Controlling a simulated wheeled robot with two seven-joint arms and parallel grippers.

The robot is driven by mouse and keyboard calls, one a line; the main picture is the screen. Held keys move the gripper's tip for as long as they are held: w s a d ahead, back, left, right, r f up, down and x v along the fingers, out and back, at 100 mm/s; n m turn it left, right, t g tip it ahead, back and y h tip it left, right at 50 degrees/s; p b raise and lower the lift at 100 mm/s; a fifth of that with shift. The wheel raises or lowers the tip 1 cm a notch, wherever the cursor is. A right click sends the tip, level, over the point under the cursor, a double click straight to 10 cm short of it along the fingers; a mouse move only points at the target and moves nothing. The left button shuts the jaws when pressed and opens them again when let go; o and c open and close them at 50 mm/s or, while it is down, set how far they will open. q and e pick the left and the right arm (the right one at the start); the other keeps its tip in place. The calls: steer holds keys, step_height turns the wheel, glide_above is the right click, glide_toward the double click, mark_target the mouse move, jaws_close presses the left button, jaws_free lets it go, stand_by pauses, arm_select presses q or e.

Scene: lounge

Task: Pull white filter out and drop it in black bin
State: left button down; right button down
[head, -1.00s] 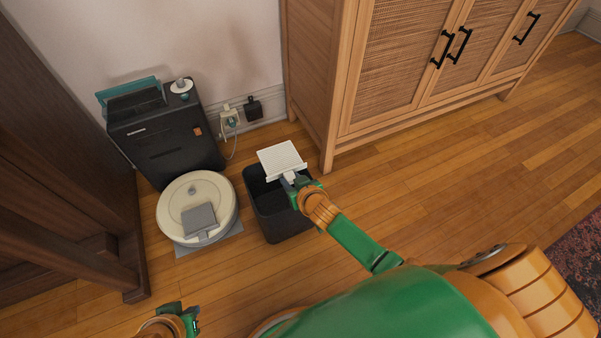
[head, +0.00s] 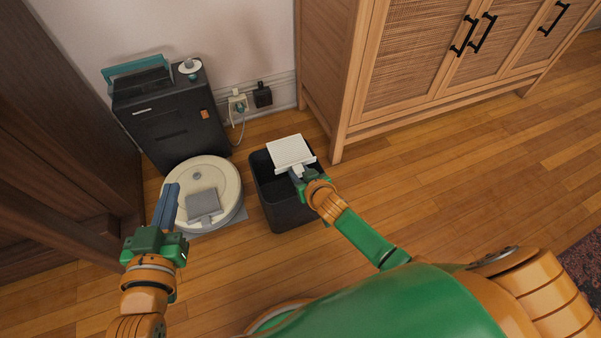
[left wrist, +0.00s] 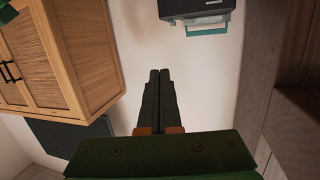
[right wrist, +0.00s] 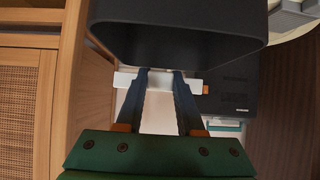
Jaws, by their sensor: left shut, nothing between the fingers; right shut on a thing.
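The white filter (head: 290,151) is a flat pale panel with a lip along its near edge. My right gripper (head: 298,174) is shut on that lip and holds the filter over the open top of the black bin (head: 284,214). In the right wrist view the filter (right wrist: 155,83) shows between the fingers, beside the bin wall (right wrist: 180,40). My left gripper (head: 167,205) is shut and empty, in front of the robot vacuum in the head view. In the left wrist view its fingers (left wrist: 160,80) lie together.
A round cream robot vacuum (head: 215,176) with a grey flap sits left of the bin. A dark dock (head: 172,120) with a teal-edged top stands behind it. A wooden cabinet (head: 318,70) is behind right; a dark wooden piece (head: 70,150) is at left.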

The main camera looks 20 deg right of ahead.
steer(key=shift+f+b, duration=0.55)
steer(key=shift+f, duration=0.05)
steer(key=shift+f+b, duration=0.45)
steer(key=shift+c, duration=2.2)
jaws_free()
arm_select(q)
steer(key=s+r+t+h, duration=0.1)
steer(key=r+t+h, duration=0.1)
steer(key=r+t, duration=0.2)
steer(key=s+d+r+m+t+h, duration=0.1)
steer(key=r+t, duration=0.3)
steer(key=r, duration=0.6)
steer(key=shift+s+d+r+t+h, duration=0.15)
steer(key=shift+s+r+t+h, duration=0.3)
steer(key=shift+s, duration=0.3)
steer(key=shift+f+g, duration=0.15)
steer(key=shift+g, duration=0.1)
